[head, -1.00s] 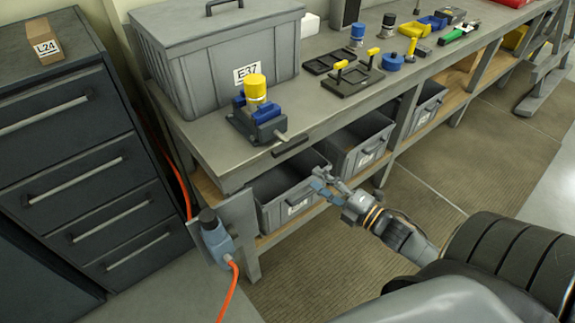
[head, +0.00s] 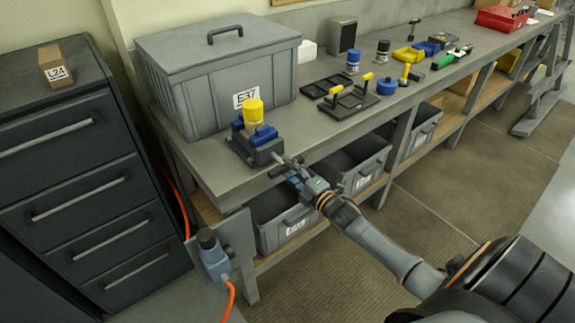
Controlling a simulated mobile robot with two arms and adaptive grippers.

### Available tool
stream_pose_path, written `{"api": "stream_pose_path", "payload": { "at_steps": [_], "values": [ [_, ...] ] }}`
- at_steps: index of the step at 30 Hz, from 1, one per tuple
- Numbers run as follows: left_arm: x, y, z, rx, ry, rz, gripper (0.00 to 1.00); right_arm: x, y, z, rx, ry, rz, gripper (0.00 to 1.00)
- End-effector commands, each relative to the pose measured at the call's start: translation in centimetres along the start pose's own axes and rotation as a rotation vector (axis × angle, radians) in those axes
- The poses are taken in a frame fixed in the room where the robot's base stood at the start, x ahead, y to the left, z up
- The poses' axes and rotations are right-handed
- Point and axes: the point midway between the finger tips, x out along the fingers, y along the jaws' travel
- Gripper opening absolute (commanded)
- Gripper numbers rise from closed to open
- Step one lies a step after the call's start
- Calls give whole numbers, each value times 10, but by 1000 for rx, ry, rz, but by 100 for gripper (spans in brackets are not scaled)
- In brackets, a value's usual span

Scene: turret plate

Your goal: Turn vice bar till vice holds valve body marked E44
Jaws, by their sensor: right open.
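The vice (head: 256,146) stands on the bench near its front left edge, with blue jaws. A yellow valve body (head: 253,113) stands upright between the jaws; I cannot read a marking on it, nor tell whether the jaws grip it. The dark vice bar (head: 277,171) is at the bench's front edge, in front of the vice. My right gripper (head: 289,167) is open, close to the right end of the bar and the vice's screw; I cannot tell if it touches. My left gripper does not show.
A grey lidded crate (head: 220,85) marked E37 stands behind the vice. Open grey bins (head: 275,205) sit on the shelf below. A drawer cabinet (head: 65,180) stands left, and a blue plug box (head: 212,257) hangs at the bench's end.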

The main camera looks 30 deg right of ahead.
Motion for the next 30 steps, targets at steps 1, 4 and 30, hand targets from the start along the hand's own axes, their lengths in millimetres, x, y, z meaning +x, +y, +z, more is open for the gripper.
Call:
{"api": "stream_pose_path", "payload": {
  "at_steps": [1,4,30],
  "values": [
    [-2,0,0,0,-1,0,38,6,1,0,0,-1,1,42],
    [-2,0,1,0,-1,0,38,14,1,0,0,0,1,42],
    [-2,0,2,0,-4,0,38,18,0,0,12,0,0,0]
  ]
}}
